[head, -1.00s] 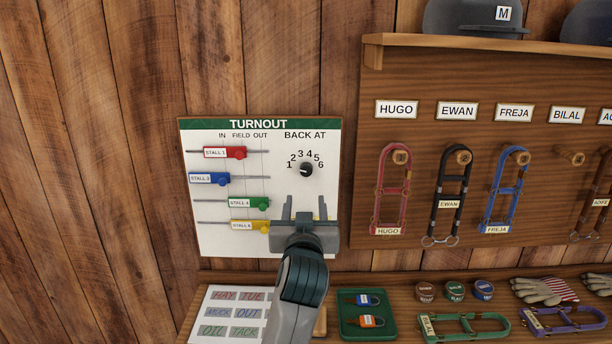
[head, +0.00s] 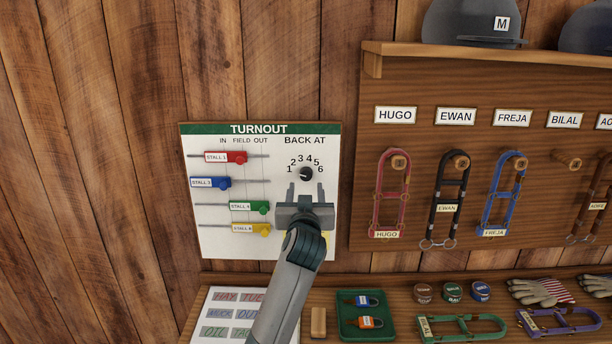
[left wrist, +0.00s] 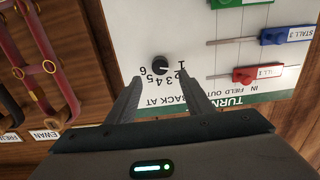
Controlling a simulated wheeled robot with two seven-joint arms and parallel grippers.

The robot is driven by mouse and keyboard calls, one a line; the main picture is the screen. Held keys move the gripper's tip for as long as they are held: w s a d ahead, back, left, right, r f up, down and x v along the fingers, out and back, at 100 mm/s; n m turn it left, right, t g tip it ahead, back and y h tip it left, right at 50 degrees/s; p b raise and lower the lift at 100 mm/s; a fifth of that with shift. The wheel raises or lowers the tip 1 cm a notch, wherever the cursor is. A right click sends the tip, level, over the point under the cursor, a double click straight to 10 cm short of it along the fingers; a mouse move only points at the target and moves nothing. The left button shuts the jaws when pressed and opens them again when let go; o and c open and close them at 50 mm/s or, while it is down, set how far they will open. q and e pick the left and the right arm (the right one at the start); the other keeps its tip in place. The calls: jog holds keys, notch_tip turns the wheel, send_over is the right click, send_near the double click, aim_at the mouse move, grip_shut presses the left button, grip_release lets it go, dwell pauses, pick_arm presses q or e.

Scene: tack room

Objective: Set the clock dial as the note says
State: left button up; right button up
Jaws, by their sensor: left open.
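The clock dial is a small black knob (head: 306,173) under BACK AT on the white TURNOUT board (head: 220,240), ringed by numbers 1 to 6. In the left wrist view the knob (left wrist: 160,65) shows a white mark facing roughly toward the 1. My left gripper (head: 305,191) is open and empty, just below the dial in the head view, its fingers pointing at the board. In the left wrist view its fingertips (left wrist: 156,80) lie on either side of the knob's line, seemingly not touching it. A yellow patch (head: 326,239) on the board is mostly hidden by my arm; no writing is readable.
Red (head: 238,157), blue (head: 223,183), green (head: 262,207) and yellow (head: 263,230) sliders sit left of the dial. A chore card (head: 208,308) and a green tray (head: 350,325) with padlocks are below. Halters (head: 390,190) hang at the right.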

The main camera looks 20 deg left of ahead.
aim_at(306, 176)
pick_arm(q)
jog(key=p+x, duration=0.1)
jog(key=x, duration=0.6)
jog(key=shift+w+a+p, duration=0.1)
jog(key=shift+w+p, duration=0.1)
jog(key=shift+p, duration=0.2)
jog(key=c, duration=1)
